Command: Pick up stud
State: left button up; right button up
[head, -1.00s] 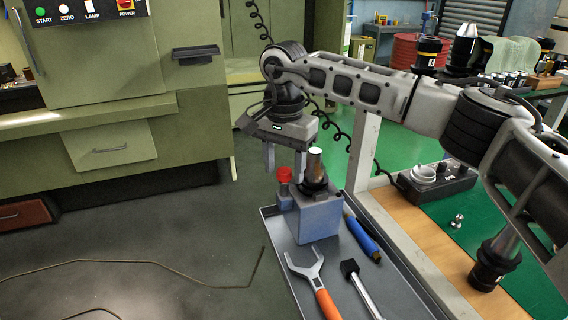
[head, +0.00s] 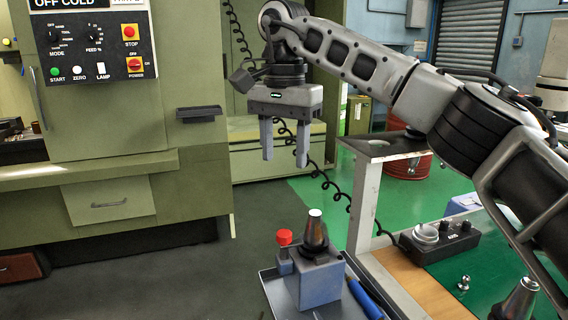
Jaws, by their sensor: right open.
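A small silver stud (head: 464,283) stands on the green mat (head: 440,270) at the lower right in the head view. My right gripper (head: 285,163) hangs with its fingers pointing down, open and with nothing between them. It is well to the left of the stud and higher in the picture, above and slightly left of a dark tool holder with a silver tip (head: 315,230). That holder stands in a grey-blue block (head: 320,284). My left gripper is not in view.
A grey tray (head: 276,294) carries the block, a red-capped item (head: 284,238) and a blue-handled tool (head: 364,298). A dark control box (head: 440,241) lies behind the stud. Another tool holder (head: 520,299) is at the lower right. A metal post (head: 364,205) stands between gripper and mat.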

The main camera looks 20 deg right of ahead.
aim_at(463, 285)
jog(key=k, duration=1)
